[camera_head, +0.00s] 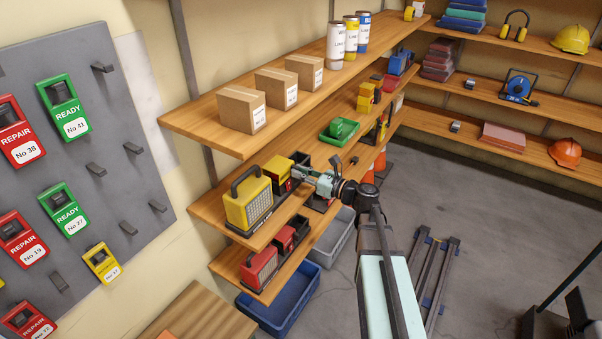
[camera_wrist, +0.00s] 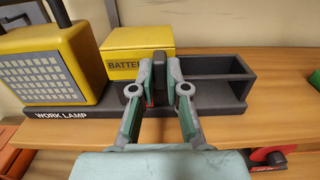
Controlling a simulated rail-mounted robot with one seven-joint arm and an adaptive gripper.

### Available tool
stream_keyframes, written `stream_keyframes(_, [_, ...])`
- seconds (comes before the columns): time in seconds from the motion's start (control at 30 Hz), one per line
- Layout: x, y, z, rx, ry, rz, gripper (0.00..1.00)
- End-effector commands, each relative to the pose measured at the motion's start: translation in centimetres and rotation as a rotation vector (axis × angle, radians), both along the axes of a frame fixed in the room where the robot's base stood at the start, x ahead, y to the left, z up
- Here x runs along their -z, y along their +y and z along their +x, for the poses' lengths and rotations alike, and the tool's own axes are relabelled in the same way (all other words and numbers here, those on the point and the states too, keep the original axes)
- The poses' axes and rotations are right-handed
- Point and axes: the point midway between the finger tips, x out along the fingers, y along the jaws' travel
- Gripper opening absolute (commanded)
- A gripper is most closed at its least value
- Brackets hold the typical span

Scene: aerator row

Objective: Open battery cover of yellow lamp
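In the head view my gripper (camera_head: 303,172) is small.
An empty dark compartment (camera_wrist: 222,82) lies right of the fingers. A lower shelf holds a red lamp (camera_head: 260,270). A green tray (camera_head: 338,136) stands farther along the lamp's shelf. Cardboard boxes (camera_head: 241,109) stand on the shelf above. The floor (camera_head: 450,180) to the right is largely open.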

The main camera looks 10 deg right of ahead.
Motion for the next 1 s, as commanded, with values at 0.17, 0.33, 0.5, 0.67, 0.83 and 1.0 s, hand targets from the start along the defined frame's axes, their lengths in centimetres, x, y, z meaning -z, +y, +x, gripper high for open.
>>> stream_keyframes(0.17, [0.0,-0.5,0.7,0.001,0.0,0.0,0.0])
stream_keyframes(0.33, [0.0,-2.8,3.3,0.001,0.0,0.0,0.0])
stream_keyframes(0.5, [0.0,-6.2,6.7,0.001,-0.001,0.0,0.0])
stream_keyframes(0.67, [-0.1,-7.9,8.3,0.0,-0.001,0.0,0.0])
stream_keyframes(0.83, [-0.1,-8.0,8.2,-0.001,-0.001,0.001,0.0])
stream_keyframes(1.0, [-0.1,-7.9,8.1,-0.001,-0.001,0.001,0.24])
